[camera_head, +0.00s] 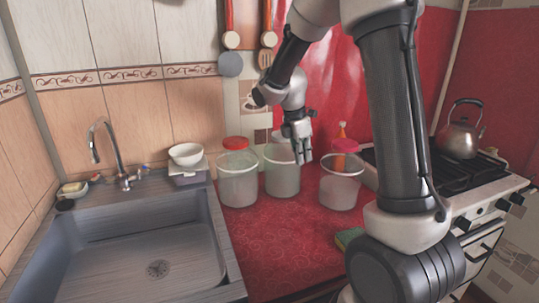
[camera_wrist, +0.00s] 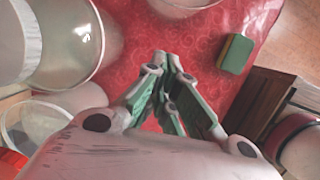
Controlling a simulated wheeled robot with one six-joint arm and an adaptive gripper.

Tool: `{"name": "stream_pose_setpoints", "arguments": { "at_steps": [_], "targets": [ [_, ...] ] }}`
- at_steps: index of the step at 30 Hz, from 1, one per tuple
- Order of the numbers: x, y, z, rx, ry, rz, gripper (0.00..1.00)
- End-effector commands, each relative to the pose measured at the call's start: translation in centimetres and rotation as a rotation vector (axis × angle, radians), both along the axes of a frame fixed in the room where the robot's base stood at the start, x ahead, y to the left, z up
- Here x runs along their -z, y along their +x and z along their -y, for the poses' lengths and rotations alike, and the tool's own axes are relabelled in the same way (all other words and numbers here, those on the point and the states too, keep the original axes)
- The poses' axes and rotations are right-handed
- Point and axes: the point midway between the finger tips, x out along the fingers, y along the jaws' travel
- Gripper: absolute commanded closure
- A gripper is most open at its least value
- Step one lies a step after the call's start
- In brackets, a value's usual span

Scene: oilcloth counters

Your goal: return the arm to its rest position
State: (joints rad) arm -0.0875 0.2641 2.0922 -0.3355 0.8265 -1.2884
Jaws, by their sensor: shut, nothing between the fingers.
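My gripper (camera_head: 304,157) hangs fingers down over the rear of the red counter (camera_head: 270,245), in front of and above the middle translucent container (camera_head: 283,182). In the wrist view my gripper (camera_wrist: 164,62) has its fingertips together, with nothing between them. My arm is bent, rising from the right side of the head view and folding down toward the containers. I cannot tell from the head view whether the fingers touch the middle container's rim; in the wrist view they are over red cloth.
Translucent containers stand left (camera_head: 238,185) and right (camera_head: 341,188) of the middle one. A green and yellow sponge (camera_head: 348,238) lies near the counter's front. The sink (camera_head: 150,250) is left; a stove (camera_head: 480,190) with a kettle (camera_head: 460,135) is right. The counter's front middle is clear.

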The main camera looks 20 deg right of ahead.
Motion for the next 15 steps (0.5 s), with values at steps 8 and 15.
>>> {"name": "stream_pose_setpoints", "arguments": {
  "at_steps": [8, 15],
  "targets": [
    [0.0, -0.2, 0.0, 0.14, 0.002, 0.027, 1.0],
    [0.7, -5.4, -0.5, 0.626, 0.019, 0.047, 1.0]
  ]
}}
